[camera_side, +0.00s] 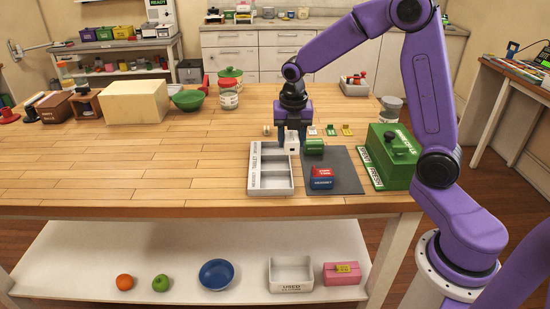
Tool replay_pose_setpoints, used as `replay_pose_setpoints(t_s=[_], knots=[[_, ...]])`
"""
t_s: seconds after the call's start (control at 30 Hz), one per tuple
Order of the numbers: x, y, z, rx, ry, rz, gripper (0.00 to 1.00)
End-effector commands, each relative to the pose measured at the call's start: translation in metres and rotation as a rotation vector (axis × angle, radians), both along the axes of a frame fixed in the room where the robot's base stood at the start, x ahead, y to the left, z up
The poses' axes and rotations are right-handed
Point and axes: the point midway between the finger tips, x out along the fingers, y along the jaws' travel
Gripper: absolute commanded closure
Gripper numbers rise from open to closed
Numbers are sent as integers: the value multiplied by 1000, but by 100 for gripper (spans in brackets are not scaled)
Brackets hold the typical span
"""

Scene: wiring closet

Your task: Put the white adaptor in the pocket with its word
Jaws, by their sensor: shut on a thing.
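My gripper (292,134) points down over the far right end of the grey tray and is shut on the white adaptor (291,144). The adaptor shows a small dark mark; any word on it is too small to read. The tray (254,172) has three pockets in a row from near to far, with words along its left rim; the nearest looks like HEADSET, the middle like TABLET, and the far one is unclear. The near and middle pockets look empty. The gripper and adaptor partly hide the far pocket. I cannot tell the adaptor's exact height above the tray.
A dark mat (346,176) right of the tray bears a green adaptor (314,147), close to my gripper, and a red block (322,172) with a blue block (321,184). A green box (391,150) stands further right. Small coloured pieces (330,130) lie behind. The table left of the tray is clear.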

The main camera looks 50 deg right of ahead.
Motion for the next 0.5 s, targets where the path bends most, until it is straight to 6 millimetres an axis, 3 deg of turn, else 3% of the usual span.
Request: replay_pose_setpoints(t_s=[0.1, 0.3, 0.5], knots=[[21, -2, -12, 0, 3, -2, 86], [45, -4, -42, 0, 1, -3, 86], [59, -6, -58, 0, 0, -3, 86]])
